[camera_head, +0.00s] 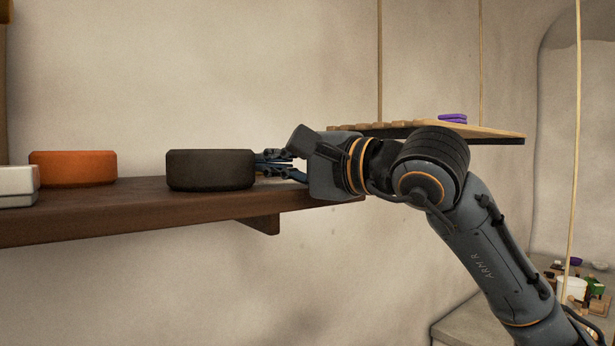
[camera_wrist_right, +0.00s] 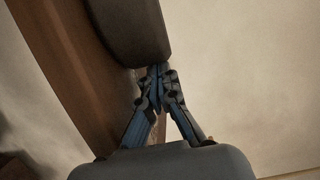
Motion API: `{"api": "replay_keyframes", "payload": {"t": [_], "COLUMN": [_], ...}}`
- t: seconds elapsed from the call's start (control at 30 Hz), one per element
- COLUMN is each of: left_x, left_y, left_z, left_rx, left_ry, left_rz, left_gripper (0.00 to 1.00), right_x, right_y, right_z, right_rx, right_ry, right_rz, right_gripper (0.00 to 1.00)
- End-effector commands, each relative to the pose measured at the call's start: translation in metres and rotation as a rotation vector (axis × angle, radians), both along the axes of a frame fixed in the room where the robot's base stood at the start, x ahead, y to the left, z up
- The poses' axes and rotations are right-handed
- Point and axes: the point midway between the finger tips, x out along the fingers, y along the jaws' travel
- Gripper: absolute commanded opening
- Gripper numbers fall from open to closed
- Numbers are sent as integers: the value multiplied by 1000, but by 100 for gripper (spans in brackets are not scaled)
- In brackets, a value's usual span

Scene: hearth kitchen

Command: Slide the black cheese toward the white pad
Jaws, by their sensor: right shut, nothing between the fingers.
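The black cheese (camera_head: 210,170), a dark round block, sits on the wooden wall shelf in the head view. It also shows at the top of the right wrist view (camera_wrist_right: 132,30). The white pad (camera_head: 17,186) is at the left edge of the head view, partly cut off. My right gripper (camera_head: 262,164) is shut and empty at the right side of the black cheese. Its fingertips are at or very near the cheese; I cannot tell whether they touch. In the right wrist view the fingertips (camera_wrist_right: 158,72) meet just below the cheese. My left gripper is not in view.
An orange cheese (camera_head: 73,168) sits on the shelf (camera_head: 130,212) between the white pad and the black cheese, farther back. A hanging board (camera_head: 490,134) with a purple item (camera_head: 453,118) is behind my right arm. The wall is close behind the shelf.

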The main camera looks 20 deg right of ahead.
Motion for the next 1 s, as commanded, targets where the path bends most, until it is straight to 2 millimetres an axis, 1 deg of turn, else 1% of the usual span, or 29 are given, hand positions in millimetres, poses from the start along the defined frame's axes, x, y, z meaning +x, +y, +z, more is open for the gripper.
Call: {"api": "replay_keyframes", "payload": {"t": [0.03,0.1,0.2,0.33,0.5,0.77,0.87,1.0], "left_x": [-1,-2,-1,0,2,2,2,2], "left_y": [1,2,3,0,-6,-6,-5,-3], "left_z": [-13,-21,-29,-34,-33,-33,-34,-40], "left_rx": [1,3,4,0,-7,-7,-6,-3], "left_ry": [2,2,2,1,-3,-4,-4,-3], "left_rz": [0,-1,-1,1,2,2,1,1], "left_gripper": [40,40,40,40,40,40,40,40], "right_x": [-7,-14,-21,-26,-27,-27,-26,-25], "right_y": [17,36,56,71,74,73,69,55], "right_z": [-5,-5,-4,-3,-1,-1,-1,-2], "right_rx": [-3,-2,-1,0,0,2,2,3], "right_ry": [-6,-5,-3,0,1,1,2,1], "right_rz": [7,6,2,1,-2,-2,-3,-1], "right_gripper": [0,0,0,0,0,0,0,0]}}
